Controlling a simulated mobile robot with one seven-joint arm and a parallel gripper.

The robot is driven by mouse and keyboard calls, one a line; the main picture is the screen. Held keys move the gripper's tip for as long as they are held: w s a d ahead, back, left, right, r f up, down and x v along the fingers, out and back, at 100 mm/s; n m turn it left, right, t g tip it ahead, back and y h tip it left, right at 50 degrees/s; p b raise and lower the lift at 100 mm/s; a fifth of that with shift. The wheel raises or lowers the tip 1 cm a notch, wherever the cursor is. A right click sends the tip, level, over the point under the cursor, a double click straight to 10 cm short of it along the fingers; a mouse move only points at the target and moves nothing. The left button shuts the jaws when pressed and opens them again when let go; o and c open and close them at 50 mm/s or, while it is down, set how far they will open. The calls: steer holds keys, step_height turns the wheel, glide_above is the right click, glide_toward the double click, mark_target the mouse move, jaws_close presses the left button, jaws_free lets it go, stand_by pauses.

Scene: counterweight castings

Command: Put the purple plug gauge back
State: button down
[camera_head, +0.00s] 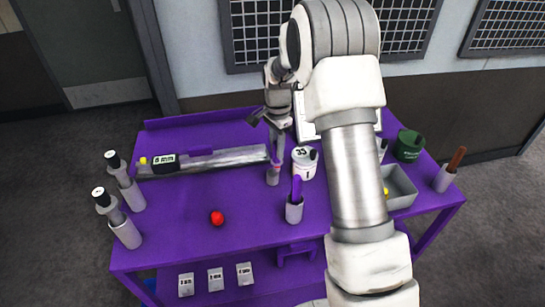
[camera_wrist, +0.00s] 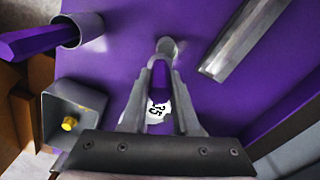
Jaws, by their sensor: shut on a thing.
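My gripper (camera_head: 276,150) points down over the middle of the purple table, shut on a slim purple piece, which I take for the plug gauge. In the wrist view the purple plug gauge (camera_wrist: 160,80) shows between the fingers (camera_wrist: 160,95). Its far end is at a small grey cylindrical holder (camera_wrist: 168,48), which also shows right under my gripper in the head view (camera_head: 273,177). I cannot tell whether the gauge's end is inside the holder or just above it.
Another grey cup (camera_head: 294,211) holds a purple rod (camera_head: 296,188). A numbered white pot (camera_head: 304,168) stands close to my gripper. A grey tray (camera_head: 404,187) holds a yellow piece. A metal bar (camera_head: 225,158) lies left; a red ball (camera_head: 217,218) lies in front on clear table.

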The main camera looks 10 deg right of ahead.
mark_target(273, 159)
steer(key=shift+w+a+f, duration=0.4)
steer(key=shift+a, duration=0.15)
steer(key=shift+f, duration=2.3)
steer(key=c, duration=0.7)
jaws_free()
steer(key=shift+o, duration=0.2)
